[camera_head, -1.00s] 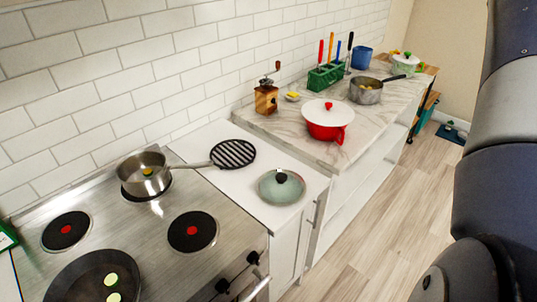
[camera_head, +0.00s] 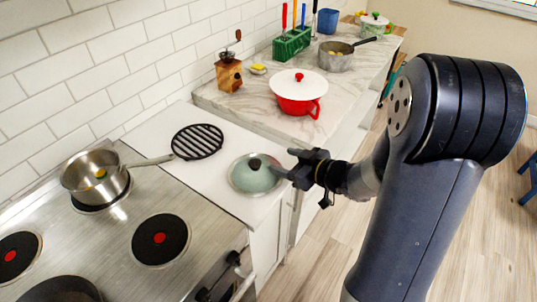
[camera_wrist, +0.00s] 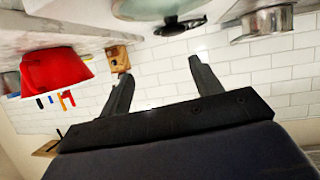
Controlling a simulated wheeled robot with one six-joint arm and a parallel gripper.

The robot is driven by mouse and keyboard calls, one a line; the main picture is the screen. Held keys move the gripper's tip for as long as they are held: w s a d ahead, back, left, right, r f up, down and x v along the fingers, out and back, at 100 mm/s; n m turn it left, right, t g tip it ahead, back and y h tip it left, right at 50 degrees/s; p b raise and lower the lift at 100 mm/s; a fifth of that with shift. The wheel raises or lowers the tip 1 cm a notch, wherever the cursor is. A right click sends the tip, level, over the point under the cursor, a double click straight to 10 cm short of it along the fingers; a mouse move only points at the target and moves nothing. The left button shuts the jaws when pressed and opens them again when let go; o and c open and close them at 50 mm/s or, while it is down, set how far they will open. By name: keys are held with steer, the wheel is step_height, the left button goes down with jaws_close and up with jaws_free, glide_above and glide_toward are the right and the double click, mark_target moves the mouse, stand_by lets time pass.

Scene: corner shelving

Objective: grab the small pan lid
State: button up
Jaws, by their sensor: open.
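The small pan lid (camera_head: 248,181) is a round grey-green lid with a dark knob (camera_head: 255,164). It lies on the white counter between the stove and the marble top. In the wrist view the lid (camera_wrist: 150,8) shows at the top edge, partly cut off, with its knob (camera_wrist: 180,26) toward the fingers. My gripper (camera_head: 283,164) is open and empty just right of the lid in the head view, its fingertips close to the lid's right rim. In the wrist view the two fingers of my gripper (camera_wrist: 160,70) are spread apart with nothing between them.
A black round trivet (camera_head: 197,141) lies left of the lid. A steel pan (camera_head: 100,180) stands on the stove, its handle reaching toward the trivet. A red pot with white lid (camera_head: 298,92) and a wooden grinder (camera_head: 229,73) stand on the marble top behind.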

mark_target(259, 164)
steer(key=shift+s+a+f+g+y, duration=0.15)
steer(key=shift+s+a+f+g, duration=0.1)
steer(key=shift+s+a+f, duration=0.25)
steer(key=shift+s+a+f+g+y, duration=0.15)
steer(key=shift+s+a+f+g, duration=0.1)
steer(key=shift+a+f, duration=0.3)
steer(key=x, duration=0.3)
steer(key=shift+w+a+f, duration=0.1)
steer(key=shift+w+f, duration=0.05)
steer(key=shift+w, duration=0.1)
steer(key=shift+p+x, duration=0.5)
steer(key=shift+x, duration=2.7)
steer(key=shift+w, duration=0.15)
steer(key=shift+c, duration=0.3)
steer(key=c, duration=1.1)
steer(key=shift+c, duration=0.2)
